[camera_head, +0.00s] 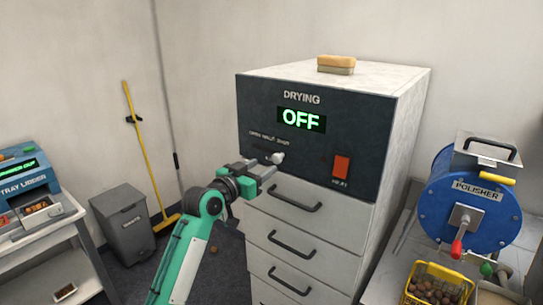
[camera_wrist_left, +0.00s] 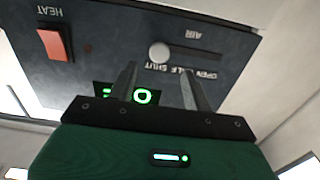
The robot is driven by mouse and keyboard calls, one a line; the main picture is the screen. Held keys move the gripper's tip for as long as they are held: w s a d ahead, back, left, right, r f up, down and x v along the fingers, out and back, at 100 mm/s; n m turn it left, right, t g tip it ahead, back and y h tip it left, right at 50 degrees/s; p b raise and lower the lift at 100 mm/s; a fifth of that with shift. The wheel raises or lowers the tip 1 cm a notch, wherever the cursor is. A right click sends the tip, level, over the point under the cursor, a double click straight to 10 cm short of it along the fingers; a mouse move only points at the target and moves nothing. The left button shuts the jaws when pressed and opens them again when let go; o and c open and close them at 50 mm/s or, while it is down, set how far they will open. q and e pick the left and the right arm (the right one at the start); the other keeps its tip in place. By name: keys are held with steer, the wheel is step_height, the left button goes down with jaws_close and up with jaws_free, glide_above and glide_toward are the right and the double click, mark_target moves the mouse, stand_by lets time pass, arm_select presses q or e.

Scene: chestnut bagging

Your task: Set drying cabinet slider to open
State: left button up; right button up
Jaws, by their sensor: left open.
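The drying cabinet (camera_head: 415,125) is a white drawer unit with a dark control panel (camera_head: 345,122). Its slider has a pale round knob (camera_head: 278,157) below a row of small lettering, at the right, SHUT end. In the left wrist view the panel is upside down, with the slider knob (camera_wrist_left: 160,52) close to the SHUT label and the OPEN label farther right. My left gripper (camera_head: 267,169) is open and empty at the panel. In the wrist view its fingertips (camera_wrist_left: 158,70) lie to either side of the knob's line; contact cannot be told. My right gripper is out of view.
The green display (camera_head: 302,119) reads OFF. A red HEAT switch (camera_head: 341,168) is right of the slider. Drawer handles (camera_head: 295,198) project below the panel. A sponge (camera_head: 337,64) lies on top. A blue polisher (camera_head: 470,208) and yellow basket (camera_head: 437,284) stand at right.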

mark_target(275, 159)
arm_select(q)
steer(key=p+x, duration=0.1)
steer(key=x, duration=0.3)
steer(key=shift+r, duration=0.15)
steer(key=shift+p+x, duration=0.3)
steer(key=shift+x, duration=0.5)
steer(key=shift+d, duration=0.1)
